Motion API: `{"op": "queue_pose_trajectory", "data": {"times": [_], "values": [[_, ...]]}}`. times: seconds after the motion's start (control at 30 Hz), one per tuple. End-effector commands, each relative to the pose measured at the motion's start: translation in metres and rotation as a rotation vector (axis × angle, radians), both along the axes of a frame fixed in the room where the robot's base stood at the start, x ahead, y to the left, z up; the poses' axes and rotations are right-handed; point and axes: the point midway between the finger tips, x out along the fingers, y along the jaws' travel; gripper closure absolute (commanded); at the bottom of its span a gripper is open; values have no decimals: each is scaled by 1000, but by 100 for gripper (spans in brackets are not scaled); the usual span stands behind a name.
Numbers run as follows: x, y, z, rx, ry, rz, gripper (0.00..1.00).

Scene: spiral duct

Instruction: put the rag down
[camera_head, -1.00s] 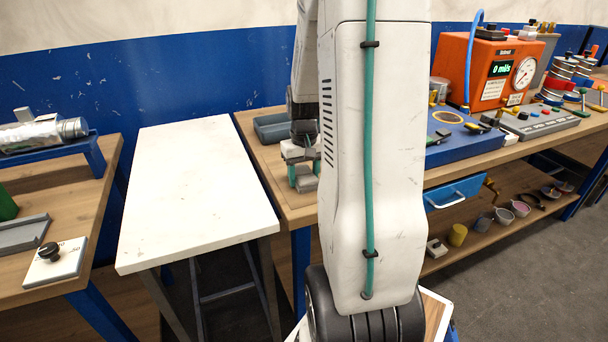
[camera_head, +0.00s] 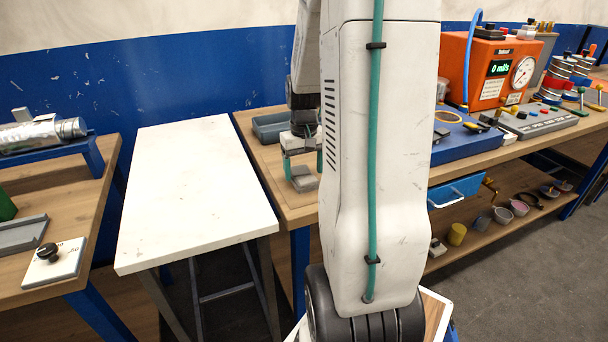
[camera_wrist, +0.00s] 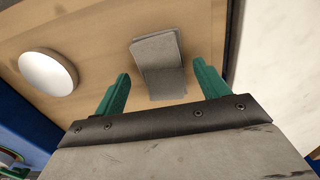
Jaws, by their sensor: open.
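The rag is a folded grey cloth (camera_wrist: 160,65) lying on the wooden bench top in the wrist view. It also shows as a small grey patch (camera_head: 303,181) under my gripper in the head view. My gripper (camera_wrist: 160,85) has two green fingers spread wide, one on each side of the rag, with gaps between them and the cloth. Nothing is held between the fingers. In the head view my gripper (camera_head: 304,165) is above the bench's left end, partly hidden by my arm.
A white disc-like object (camera_wrist: 48,73) is on the bench beside the rag. A grey-blue tray (camera_head: 271,126) stands behind my gripper. A bare white table (camera_head: 190,190) stands to the left. An orange meter box (camera_head: 492,70) and a blue unit (camera_head: 462,137) are to the right.

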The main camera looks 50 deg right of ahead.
Motion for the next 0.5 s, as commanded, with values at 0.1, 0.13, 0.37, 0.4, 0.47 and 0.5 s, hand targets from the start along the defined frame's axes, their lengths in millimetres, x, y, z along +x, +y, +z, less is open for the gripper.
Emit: {"op": "queue_pose_trajectory", "data": {"times": [0.1, 0.13, 0.37, 0.4, 0.47, 0.5], "values": [[2, 0, 29, -5, -5, 1, 26], [2, 0, 36, -5, -5, 1, 26], [1, 0, 79, -3, -4, 0, 26], [1, 0, 84, -3, -4, 0, 26], [1, 0, 90, -2, -3, -1, 26], [1, 0, 93, -2, -3, -1, 26]]}}
